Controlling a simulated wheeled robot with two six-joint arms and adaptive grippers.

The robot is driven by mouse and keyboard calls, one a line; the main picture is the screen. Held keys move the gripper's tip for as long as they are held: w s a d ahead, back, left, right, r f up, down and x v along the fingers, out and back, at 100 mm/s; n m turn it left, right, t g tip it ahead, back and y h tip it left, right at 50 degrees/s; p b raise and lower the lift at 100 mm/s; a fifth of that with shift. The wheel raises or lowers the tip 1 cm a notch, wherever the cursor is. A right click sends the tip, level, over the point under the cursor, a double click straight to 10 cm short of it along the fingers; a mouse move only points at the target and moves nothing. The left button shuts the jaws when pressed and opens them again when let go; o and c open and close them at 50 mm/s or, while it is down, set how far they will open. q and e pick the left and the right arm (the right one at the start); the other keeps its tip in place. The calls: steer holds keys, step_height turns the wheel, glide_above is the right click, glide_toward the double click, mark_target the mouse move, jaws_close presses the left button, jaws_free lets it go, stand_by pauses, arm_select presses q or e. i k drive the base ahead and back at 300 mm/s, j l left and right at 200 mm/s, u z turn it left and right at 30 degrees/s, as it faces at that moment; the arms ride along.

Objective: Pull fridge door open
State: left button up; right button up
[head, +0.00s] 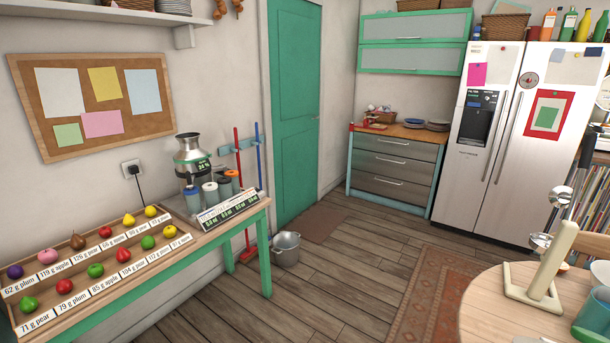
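A large white two-door fridge (520,140) stands against the back wall at the right of the head view. Its left door (474,148) has a dark dispenser panel and a pink note, and its right door (545,160) carries a red-framed green picture and a round badge. Two long vertical handles run side by side near the middle seam, the left handle (497,135) and the right handle (510,138). Both doors look shut. Neither of my grippers shows in the view.
A round wooden table (490,305) at the lower right holds a cream stand and a teal cup. A patterned rug (428,300) lies before the fridge. A fruit table (180,250) is at left, with a metal pot (286,250) on the floor beside it. The middle wooden floor is clear.

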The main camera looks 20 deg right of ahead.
mark_target(548, 117)
steer(key=i+l+z, duration=0.4)
steer(key=i, duration=0.25)
steer(key=i+z, duration=0.4)
steer(key=i, duration=0.3)
steer(key=i+z, duration=0.35)
steer(key=i, duration=0.35)
steer(key=i+j+z, duration=0.4)
steer(key=i, duration=0.25)
steer(key=i+l+z, duration=0.1)
steer(key=i+z, duration=0.2)
steer(key=i, duration=0.65)
steer(key=i+j+z, duration=0.1)
steer(key=i+z, duration=0.2)
steer(key=i, duration=0.65)
steer(key=i+l+u, duration=0.45)
steer(key=i+l, duration=0.15)
steer(key=i+l+u, duration=0.4)
steer(key=i+l, duration=0.3)
steer(key=l, duration=0.15)
